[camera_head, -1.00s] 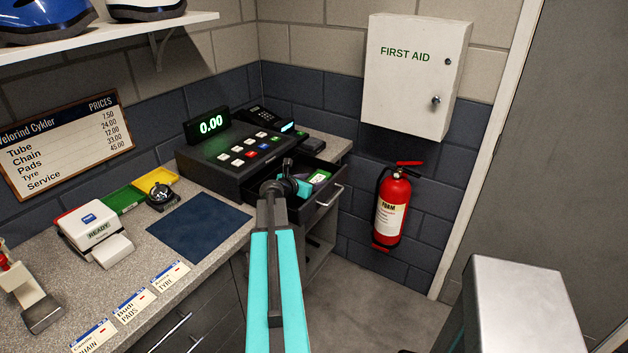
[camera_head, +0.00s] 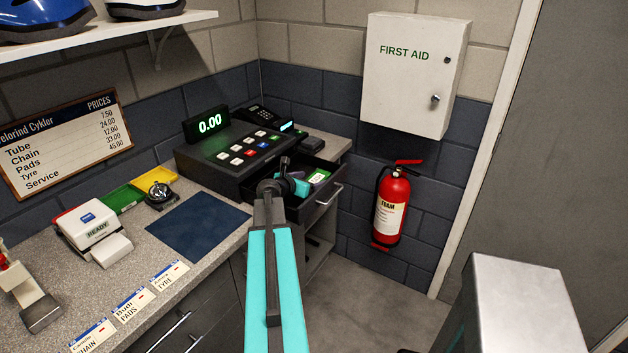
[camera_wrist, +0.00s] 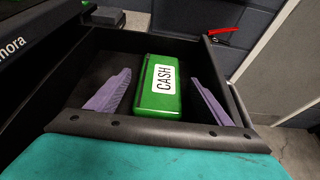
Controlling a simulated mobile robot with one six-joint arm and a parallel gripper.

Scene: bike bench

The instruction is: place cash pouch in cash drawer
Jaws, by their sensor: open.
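The green cash pouch (camera_wrist: 158,88), with a white CASH label, lies inside the open cash drawer (camera_wrist: 200,45) in the wrist view. The drawer (camera_head: 325,203) is pulled out of the black cash register (camera_head: 245,150) in the head view, and a little of the pouch (camera_head: 319,176) shows there. My gripper (camera_wrist: 160,92) is open, with one purple finger on each side of the pouch and a visible gap to both. My arm hides part of the drawer in the head view.
A dark blue mat (camera_head: 198,225) lies bare on the counter left of my arm. A card terminal (camera_head: 262,117) stands behind the register. A red fire extinguisher (camera_head: 391,205) hangs on the wall right of the drawer, below a first aid cabinet (camera_head: 415,75).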

